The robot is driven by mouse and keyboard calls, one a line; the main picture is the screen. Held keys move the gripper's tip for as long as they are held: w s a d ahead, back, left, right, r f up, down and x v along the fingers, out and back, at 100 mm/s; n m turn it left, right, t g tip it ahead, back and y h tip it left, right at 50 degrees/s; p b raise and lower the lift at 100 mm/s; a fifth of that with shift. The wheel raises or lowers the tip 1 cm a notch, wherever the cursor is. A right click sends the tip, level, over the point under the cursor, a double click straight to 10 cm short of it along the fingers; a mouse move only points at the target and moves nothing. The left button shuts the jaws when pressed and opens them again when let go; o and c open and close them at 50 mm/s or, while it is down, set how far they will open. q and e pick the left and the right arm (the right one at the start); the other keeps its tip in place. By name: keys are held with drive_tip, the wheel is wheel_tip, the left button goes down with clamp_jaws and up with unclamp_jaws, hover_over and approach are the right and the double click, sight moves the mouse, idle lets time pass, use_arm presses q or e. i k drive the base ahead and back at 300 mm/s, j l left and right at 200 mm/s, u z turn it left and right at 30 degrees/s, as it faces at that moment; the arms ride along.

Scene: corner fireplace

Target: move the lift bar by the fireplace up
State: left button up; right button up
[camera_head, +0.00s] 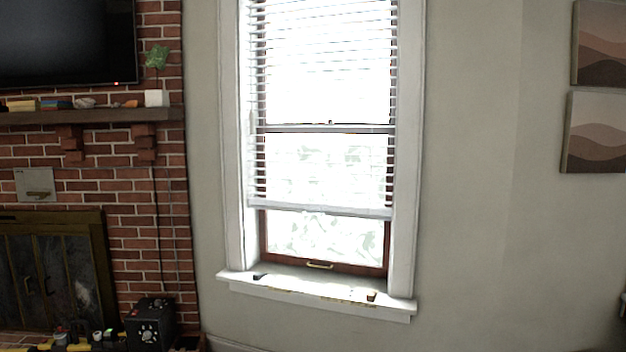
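A tall window stands right of the brick fireplace (150,220). White blinds hang over most of it. Their white bottom bar (320,209) hangs nearly level, some way above the sill, with a strip of glass bare below it. A small brass-coloured handle (320,265) sits on the brown lower window rail. I cannot tell for certain whether the bottom bar or this handle is the lift bar. Neither of my grippers is in view, and nothing of mine touches the blinds or the window.
The white sill (310,289) holds a few small objects. A black box with knobs (152,322) stands low by the fireplace, with yellow and black items beside it. A mantel shelf (90,116) juts out at left. The wall right of the window is bare up to two pictures.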

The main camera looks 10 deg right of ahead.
sight(329, 213)
drive_tip(key=i+l+u, duration=0.15)
drive_tip(key=i, duration=1.45)
